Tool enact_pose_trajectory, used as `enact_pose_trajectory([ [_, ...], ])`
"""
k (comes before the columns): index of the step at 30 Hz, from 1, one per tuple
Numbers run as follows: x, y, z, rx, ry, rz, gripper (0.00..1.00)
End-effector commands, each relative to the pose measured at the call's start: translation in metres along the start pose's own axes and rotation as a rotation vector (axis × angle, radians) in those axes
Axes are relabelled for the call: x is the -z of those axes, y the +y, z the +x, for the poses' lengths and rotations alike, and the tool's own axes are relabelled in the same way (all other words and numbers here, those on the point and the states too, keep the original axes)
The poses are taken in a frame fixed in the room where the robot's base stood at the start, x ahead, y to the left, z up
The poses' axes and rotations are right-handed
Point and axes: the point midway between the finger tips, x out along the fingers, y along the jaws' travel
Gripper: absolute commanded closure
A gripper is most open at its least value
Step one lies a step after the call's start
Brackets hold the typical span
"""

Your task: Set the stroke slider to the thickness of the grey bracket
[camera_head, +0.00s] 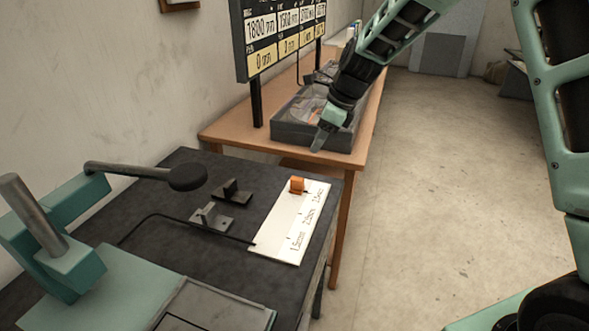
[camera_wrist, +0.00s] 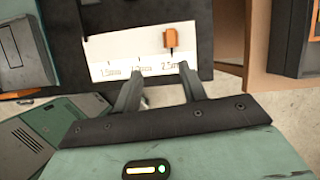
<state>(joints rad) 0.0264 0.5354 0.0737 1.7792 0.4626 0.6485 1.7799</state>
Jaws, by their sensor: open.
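The orange stroke slider (camera_head: 297,185) sits at the far end of a white scale plate (camera_head: 277,240) on the black bench. In the wrist view the slider (camera_wrist: 170,38) stands by the 2.5 mm mark; a 1.5 mm mark is at the plate's other end. The grey bracket (camera_head: 211,219) lies on the bench left of the plate; its thickness is too small to read. A darker bracket (camera_head: 232,193) lies just behind it. My gripper (camera_head: 319,142) is open and empty, beyond the plate's far end. In the wrist view its fingers (camera_wrist: 158,71) are spread, apart from the slider.
A wooden table (camera_head: 340,158) with a grey bin (camera_head: 285,132) stands behind the bench. A sign board (camera_head: 283,33) rises on posts there. A black knob on an arm (camera_head: 187,178) overhangs the bench at left. A thin dark rod (camera_head: 185,222) runs to the plate.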

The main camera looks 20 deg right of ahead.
Motion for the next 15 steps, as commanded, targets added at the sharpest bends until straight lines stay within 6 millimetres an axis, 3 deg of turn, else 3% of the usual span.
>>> enact_pose_trajectory([
  [3,0.006,-0.015,0.004,0.012,-0.005,0.092,0.58],
  [8,0.007,-0.017,0.016,0.013,-0.005,0.109,0.58],
  [15,0.006,-0.017,0.061,0.010,-0.005,0.106,0.58],
])
